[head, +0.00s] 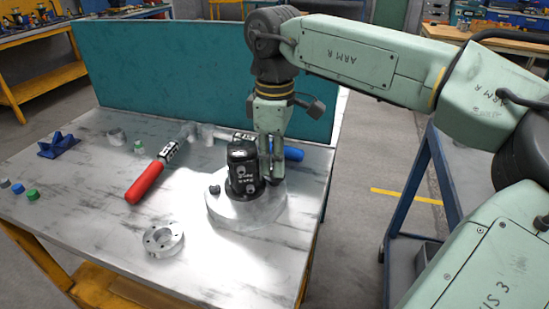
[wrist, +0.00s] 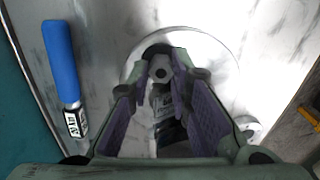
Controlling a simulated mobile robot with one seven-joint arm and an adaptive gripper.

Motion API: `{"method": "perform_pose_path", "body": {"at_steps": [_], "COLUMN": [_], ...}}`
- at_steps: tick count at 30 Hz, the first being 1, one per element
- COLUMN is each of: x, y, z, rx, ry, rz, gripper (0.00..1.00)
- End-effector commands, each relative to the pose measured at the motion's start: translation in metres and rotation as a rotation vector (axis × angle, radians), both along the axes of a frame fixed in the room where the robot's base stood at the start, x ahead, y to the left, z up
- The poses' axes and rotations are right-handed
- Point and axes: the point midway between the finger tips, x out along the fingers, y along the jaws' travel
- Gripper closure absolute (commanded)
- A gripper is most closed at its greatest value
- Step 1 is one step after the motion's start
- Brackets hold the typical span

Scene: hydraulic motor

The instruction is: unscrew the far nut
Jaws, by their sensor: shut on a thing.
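The black hydraulic motor (head: 241,160) stands upright on a round pale base (head: 240,213) on the table. My gripper (head: 271,178) points down at the motor's right side, close against it. In the wrist view, my gripper (wrist: 162,80) has its purple-padded fingers closed around a grey hex nut (wrist: 160,72), which sits at a dark rounded flange of the motor (wrist: 163,122). The nut is hidden by the fingers in the head view. The fingers also cover part of the motor in the wrist view.
A red-handled tool (head: 141,186) lies left of the motor. A blue handle (head: 293,154) lies behind it. A metal ring (head: 163,239) lies at the front. A blue block (head: 58,145) and small coloured parts are at left. A teal panel (head: 170,65) closes the back.

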Motion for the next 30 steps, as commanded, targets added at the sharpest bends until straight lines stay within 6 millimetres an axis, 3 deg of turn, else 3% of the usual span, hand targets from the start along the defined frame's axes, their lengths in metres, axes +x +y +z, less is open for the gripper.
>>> {"method": "perform_pose_path", "body": {"at_steps": [8, 19, 30], "x": [-0.0013, -0.0017, -0.0021], "y": [0.0006, 0.0015, 0.0016], "z": [0.0003, 0.0013, 0.0012], "rx": [0.0, 0.002, 0.002], "ry": [0.004, 0.005, 0.006], "rz": [0.026, 0.483, 0.539], "gripper": [1.0, 1.0, 1.0]}}
